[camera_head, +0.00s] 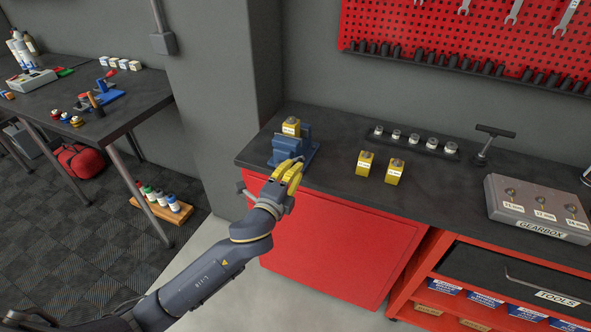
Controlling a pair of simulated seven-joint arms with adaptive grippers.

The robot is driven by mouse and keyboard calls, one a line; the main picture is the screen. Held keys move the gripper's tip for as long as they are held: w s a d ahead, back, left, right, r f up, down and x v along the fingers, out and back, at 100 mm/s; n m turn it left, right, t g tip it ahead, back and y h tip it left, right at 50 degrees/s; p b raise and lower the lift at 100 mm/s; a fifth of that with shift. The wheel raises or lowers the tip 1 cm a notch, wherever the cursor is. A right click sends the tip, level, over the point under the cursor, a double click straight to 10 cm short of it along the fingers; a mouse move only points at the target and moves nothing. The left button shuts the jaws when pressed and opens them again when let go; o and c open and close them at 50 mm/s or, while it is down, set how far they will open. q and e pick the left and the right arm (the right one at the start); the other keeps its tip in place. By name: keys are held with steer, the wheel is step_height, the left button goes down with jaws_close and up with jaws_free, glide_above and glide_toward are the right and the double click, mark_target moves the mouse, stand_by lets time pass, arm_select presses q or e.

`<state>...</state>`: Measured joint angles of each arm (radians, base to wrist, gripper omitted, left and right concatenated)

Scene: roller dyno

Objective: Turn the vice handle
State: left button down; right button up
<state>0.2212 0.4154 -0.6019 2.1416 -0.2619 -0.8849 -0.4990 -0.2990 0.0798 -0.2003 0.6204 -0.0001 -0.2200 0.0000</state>
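The blue vice (309,151) stands near the left end of the dark workbench, with a yellow block (291,127) with a white label at its jaws. My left gripper (290,171), with yellow fingers, is at the near side of the vice, just in front of its body. The fingers lie close together in this view, and I cannot tell whether they are closed on anything. The vice handle cannot be made out clearly; the gripper covers the front of the vice. My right gripper is out of view.
Two more yellow blocks (365,162) (394,171) stand on the workbench (330,190) right of the vice. Behind them is a black rack (414,144) of sockets. A T-shaped tool (483,155) and a grey gearbox (535,207) are further right. A wall pillar rises behind left.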

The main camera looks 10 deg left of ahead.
arm_select(q)
steer(key=shift+s+f, duration=0.1)
steer(key=shift+f, duration=0.1)
steer(key=c, duration=1.6)
jaws_free()
steer(key=shift+s+r, duration=0.1)
steer(key=o, duration=0.4)
steer(key=shift+r, duration=0.1)
steer(key=s+a, duration=0.2)
steer(key=s, duration=0.9)
steer(key=shift+s+a, duration=0.15)
steer(key=shift+s, duration=0.15)
